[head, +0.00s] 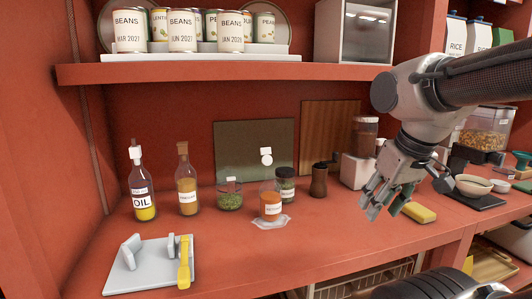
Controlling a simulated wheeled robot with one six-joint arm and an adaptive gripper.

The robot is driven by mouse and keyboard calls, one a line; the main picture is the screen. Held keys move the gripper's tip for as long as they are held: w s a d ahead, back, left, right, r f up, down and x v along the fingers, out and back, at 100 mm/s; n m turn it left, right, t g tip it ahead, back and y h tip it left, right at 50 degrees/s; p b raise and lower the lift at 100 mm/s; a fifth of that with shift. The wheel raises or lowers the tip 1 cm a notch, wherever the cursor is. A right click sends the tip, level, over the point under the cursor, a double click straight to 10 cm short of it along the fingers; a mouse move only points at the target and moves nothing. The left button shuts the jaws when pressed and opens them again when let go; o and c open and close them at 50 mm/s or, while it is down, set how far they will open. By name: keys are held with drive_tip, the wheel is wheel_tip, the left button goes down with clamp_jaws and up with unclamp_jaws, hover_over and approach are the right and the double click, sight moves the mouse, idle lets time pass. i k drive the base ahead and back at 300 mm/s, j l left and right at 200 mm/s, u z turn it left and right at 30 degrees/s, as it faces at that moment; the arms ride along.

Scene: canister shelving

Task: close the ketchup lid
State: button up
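A small clear jar (270,203) with orange-red contents and a white label stands near the middle of the counter, on a clear scalloped dish. Its label is too small to read, so I cannot confirm it is the ketchup. A clear lid with a white knob (266,153) appears raised upright behind the jar's mouth, so the jar looks open. My gripper (380,203) is to the right of the jar, above the counter and pointing down. Its fingers look spread and empty, and it is well apart from the jar.
A green-filled jar (229,198) and a dark-lidded jar (286,187) stand close to the orange one. Oil (143,200) and brown (187,188) bottles stand left. A pepper mill (319,181) and yellow sponge (419,213) are right. A shelf (200,73) overhangs.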

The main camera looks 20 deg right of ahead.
sight(267, 160)
drive_tip(key=k+j+z, duration=0.15)
drive_tip(key=j, duration=0.25)
drive_tip(key=k+j+z, duration=0.3)
drive_tip(key=k+j, duration=0.2)
drive_tip(key=j, duration=0.2)
drive_tip(key=i+j+u, duration=0.15)
drive_tip(key=i+u, duration=0.25)
